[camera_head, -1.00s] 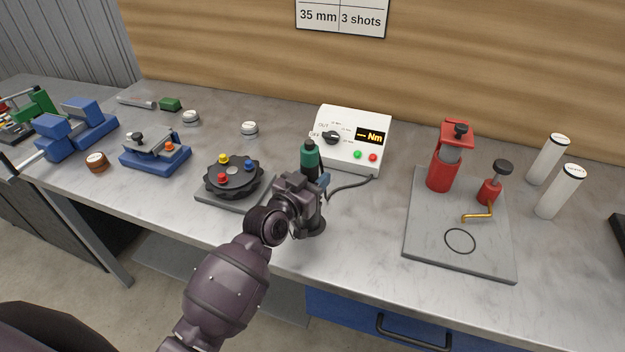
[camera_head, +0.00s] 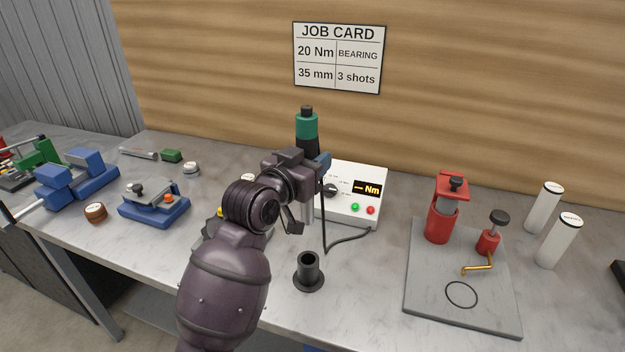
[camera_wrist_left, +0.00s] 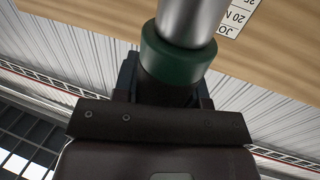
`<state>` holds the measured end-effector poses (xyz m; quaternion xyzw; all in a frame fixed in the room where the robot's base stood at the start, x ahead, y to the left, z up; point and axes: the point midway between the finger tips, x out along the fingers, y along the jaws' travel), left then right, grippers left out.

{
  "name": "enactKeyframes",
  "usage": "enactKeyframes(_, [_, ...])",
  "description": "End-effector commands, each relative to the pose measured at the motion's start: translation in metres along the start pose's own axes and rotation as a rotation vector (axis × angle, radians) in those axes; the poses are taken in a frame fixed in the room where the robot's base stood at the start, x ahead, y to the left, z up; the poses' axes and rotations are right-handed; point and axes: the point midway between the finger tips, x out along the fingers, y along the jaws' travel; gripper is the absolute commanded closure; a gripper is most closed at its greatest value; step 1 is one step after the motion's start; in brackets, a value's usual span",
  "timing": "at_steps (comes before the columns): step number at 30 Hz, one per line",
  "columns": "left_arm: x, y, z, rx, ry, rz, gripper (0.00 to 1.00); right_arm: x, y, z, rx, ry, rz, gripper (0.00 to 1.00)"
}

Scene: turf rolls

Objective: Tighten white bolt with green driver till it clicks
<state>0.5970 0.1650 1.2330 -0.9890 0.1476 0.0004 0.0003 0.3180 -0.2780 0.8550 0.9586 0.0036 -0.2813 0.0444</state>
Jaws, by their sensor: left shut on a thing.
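The green driver (camera_head: 307,126) is upright, with a black top and a dark lower body. My left gripper (camera_head: 312,167) is shut on it and holds it up above the bench, in front of the controller. In the left wrist view the driver's green band (camera_wrist_left: 178,60) and grey end stand between the jaws. The driver's empty black holder (camera_head: 308,273) stands below on the bench. The black round fixture (camera_head: 212,228) is mostly hidden behind my left arm, with a yellow bolt (camera_head: 220,211) just showing. I cannot see a white bolt. My right gripper is out of view.
The white controller (camera_head: 350,205) reads "– Nm", and a dark cable loops from it. A job card (camera_head: 338,57) gives 20 Nm for BEARING. A grey plate (camera_head: 425,300) with red tools is to the right. Blue fixtures (camera_head: 153,208) are to the left.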

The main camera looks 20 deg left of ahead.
Motion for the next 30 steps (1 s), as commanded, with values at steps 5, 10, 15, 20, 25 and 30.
enactKeyframes(5, [0.0,0.0,-0.016,0.0,0.004,0.001,0.9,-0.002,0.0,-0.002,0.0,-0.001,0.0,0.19])
enactKeyframes(10, [0.0,0.0,-0.026,0.001,0.004,0.0,0.9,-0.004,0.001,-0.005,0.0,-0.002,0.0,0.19])
enactKeyframes(15, [0.0,0.0,-0.034,0.001,0.003,0.0,0.9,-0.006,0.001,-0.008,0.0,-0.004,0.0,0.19])
enactKeyframes(20, [0.0,0.0,-0.04,0.0,0.004,0.0,0.9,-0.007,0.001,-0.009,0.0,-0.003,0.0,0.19])
enactKeyframes(25, [0.0,0.0,-0.048,0.001,0.005,0.0,0.9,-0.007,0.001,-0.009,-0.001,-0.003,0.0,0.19])
enactKeyframes(30, [0.0,0.0,-0.056,0.001,0.004,0.0,0.9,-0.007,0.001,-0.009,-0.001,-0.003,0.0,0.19])
